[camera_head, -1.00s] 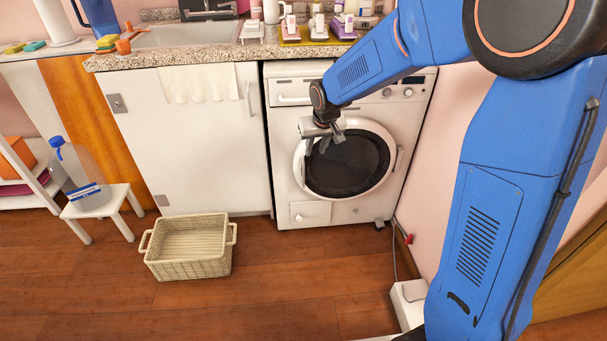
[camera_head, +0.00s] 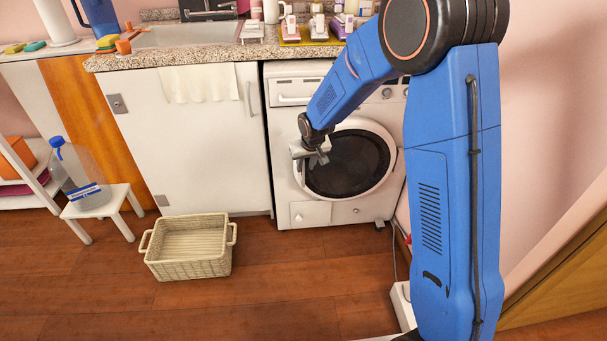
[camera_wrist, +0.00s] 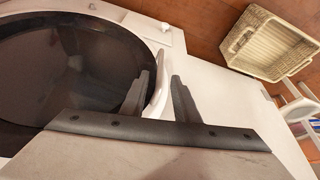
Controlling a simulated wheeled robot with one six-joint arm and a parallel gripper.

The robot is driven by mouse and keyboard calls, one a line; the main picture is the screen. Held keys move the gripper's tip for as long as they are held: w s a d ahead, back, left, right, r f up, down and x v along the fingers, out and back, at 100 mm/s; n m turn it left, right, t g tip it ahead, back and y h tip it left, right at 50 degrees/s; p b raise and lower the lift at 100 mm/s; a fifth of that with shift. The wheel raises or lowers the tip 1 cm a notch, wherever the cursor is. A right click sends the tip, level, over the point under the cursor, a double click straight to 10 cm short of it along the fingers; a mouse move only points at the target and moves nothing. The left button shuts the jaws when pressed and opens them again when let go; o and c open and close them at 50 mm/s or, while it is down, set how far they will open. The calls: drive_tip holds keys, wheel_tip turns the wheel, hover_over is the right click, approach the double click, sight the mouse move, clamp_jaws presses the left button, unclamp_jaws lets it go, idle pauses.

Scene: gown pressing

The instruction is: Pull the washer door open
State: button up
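The white washer (camera_head: 320,212) stands under the counter. Its round door (camera_head: 352,168), with dark glass and a white rim, looks closed against the front. My gripper (camera_head: 317,158) is at the left edge of the door. In the wrist view, the door's dark glass (camera_wrist: 65,75) fills the left side. The white door handle (camera_wrist: 157,97) stands between the two spread fingers of my gripper (camera_wrist: 158,76). The left finger is close to the handle, and a gap shows between the handle and the right finger. The handle is hidden behind my gripper in the head view.
A wicker basket (camera_head: 190,262) sits on the floor in front and to the left. A white cabinet (camera_head: 190,150) adjoins the washer. A small stool (camera_head: 112,205) with a bottle (camera_head: 80,178) is farther left. Floor before the washer is clear.

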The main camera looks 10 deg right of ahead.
sight(304, 172)
drive_tip(key=x, duration=0.6)
drive_tip(key=shift+w+f, duration=0.15)
drive_tip(key=shift+f, duration=0.25)
clamp_jaws()
